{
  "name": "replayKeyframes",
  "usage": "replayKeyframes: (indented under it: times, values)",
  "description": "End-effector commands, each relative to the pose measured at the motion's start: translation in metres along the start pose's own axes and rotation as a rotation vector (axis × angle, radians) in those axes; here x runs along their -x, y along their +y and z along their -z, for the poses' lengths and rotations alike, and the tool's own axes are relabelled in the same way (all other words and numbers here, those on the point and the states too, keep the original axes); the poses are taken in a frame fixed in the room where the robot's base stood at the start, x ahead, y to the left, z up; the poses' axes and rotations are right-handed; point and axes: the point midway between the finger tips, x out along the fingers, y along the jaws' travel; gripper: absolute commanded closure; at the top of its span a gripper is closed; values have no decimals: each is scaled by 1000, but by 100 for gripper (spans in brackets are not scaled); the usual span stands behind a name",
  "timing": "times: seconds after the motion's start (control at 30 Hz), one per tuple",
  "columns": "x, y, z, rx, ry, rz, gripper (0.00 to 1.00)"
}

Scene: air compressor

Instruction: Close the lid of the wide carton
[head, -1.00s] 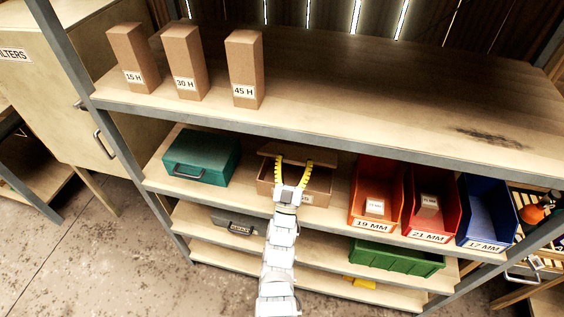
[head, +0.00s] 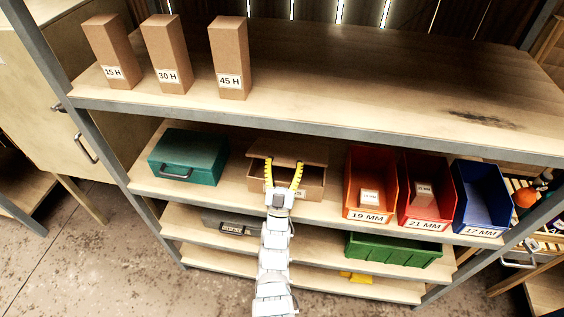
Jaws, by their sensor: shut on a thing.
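The wide carton (head: 314,184) is a brown cardboard box on the middle shelf, under the top board, in the head view. Its lid (head: 287,149) is raised at the back and tilted, with a dark gap between it and the box front. My gripper (head: 284,161) reaches in from the front, with one yellow finger toward each side of the lid's front edge. It is shut on the lid, though the fingers stand wide apart and the exact contact is hard to see. My gripper and wrist hide part of the carton's front and its label.
A teal toolbox (head: 188,157) stands left of the carton. Orange (head: 369,186), red (head: 430,190) and blue (head: 483,203) bins stand to its right. The shelf above bears tall boxes, including the 45 H box (head: 230,58). A green crate (head: 393,250) is below.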

Motion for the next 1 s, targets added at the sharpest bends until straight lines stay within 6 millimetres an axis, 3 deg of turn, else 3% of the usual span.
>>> replayKeyframes:
  times: [0.3,1.0]
  values:
    - [11,10,-8,9,-7,-8,67]
    - [14,15,-9,13,-5,-13,67]
